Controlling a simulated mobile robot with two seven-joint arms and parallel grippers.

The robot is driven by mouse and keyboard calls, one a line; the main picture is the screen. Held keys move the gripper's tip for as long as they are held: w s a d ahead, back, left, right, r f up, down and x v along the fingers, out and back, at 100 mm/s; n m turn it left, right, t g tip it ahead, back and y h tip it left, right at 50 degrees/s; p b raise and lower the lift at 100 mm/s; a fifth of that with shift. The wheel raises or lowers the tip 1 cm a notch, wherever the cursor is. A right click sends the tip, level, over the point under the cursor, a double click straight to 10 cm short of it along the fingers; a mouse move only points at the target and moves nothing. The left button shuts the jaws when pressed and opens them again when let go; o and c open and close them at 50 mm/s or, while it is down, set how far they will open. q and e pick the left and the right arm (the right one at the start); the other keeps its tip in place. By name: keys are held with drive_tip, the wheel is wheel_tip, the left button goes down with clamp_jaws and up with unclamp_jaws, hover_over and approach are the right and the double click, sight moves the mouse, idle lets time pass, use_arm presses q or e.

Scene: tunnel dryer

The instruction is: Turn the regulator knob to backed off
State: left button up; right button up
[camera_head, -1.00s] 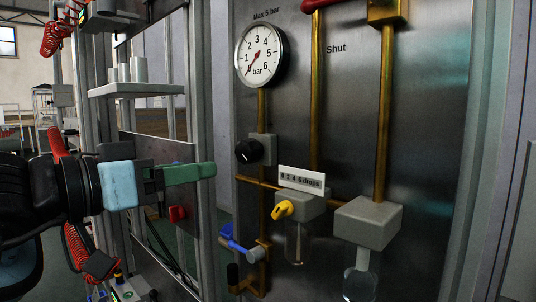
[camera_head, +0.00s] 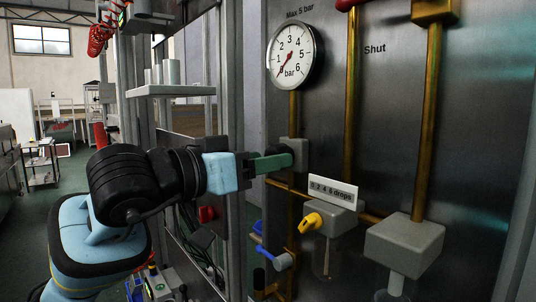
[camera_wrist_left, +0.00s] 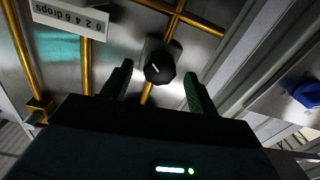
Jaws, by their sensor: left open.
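The regulator knob (camera_wrist_left: 160,67) is black with a white pointer line and shows in the left wrist view. In the head view it is hidden behind the fingers, in front of its grey regulator body (camera_head: 299,152). My left gripper (camera_head: 286,159) is open, its green fingers reaching the regulator from the left. In the left wrist view the gripper (camera_wrist_left: 158,72) has one finger on either side of the knob, with gaps visible. I cannot tell how deep the knob sits between them. My right gripper is not in view.
A pressure gauge (camera_head: 295,56) above has its needle near 0. A yellow knob (camera_head: 312,222) under the drops label (camera_head: 333,189) and a blue-handled valve (camera_head: 270,250) sit lower. Brass pipes (camera_head: 352,110) run along the metal panel. A grey frame post (camera_head: 233,100) stands close to the arm.

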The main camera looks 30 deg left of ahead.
use_arm(q)
drive_tip(key=shift+x, duration=1)
drive_tip(key=c, duration=1)
